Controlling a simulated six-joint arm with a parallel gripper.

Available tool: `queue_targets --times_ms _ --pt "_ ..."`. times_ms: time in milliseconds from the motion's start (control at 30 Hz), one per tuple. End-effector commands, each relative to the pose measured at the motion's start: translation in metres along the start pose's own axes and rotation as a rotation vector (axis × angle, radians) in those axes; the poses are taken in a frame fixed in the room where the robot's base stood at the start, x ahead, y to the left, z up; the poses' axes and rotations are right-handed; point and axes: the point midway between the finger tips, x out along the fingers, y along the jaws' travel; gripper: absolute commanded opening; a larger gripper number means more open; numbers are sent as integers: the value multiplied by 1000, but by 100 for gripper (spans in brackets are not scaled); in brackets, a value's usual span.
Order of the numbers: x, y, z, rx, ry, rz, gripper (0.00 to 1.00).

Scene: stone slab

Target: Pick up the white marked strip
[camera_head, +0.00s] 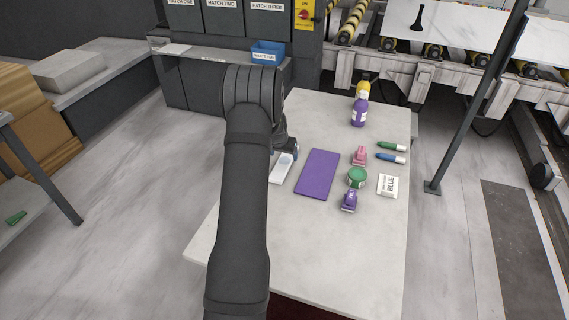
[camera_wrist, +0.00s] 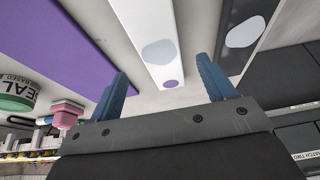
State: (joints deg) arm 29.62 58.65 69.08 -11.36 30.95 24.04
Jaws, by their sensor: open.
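The white marked strip (camera_head: 280,172) lies flat on the stone slab, left of the purple board, partly hidden by my arm. In the wrist view the strip (camera_wrist: 147,24) is white with a grey oval and a small purple dot near its end. My gripper (camera_wrist: 162,66) is open, its two blue fingers apart and nothing held between them. In that view the dotted end of the strip shows between the fingers. In the head view my gripper (camera_head: 293,152) is at the strip's far end; its height above the slab cannot be told.
A dark strip (camera_wrist: 235,55) with a pale oval lies beside the white one. The purple board (camera_head: 318,173) is on the other side. A purple bottle (camera_head: 359,112) stands behind. The slab's front is clear.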

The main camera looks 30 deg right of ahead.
Motion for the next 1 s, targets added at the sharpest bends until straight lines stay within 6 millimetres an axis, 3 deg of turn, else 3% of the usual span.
queue_targets --times_ms 133,300,600,900,1000 --pt "24 -1 6 -1 -4 1 75" --pt "41 -1 5 0 -2 0 75" --pt "44 -1 4 0 -1 0 75" --pt "44 -1 4 0 -1 0 17" --pt "43 -1 3 0 1 -1 13"
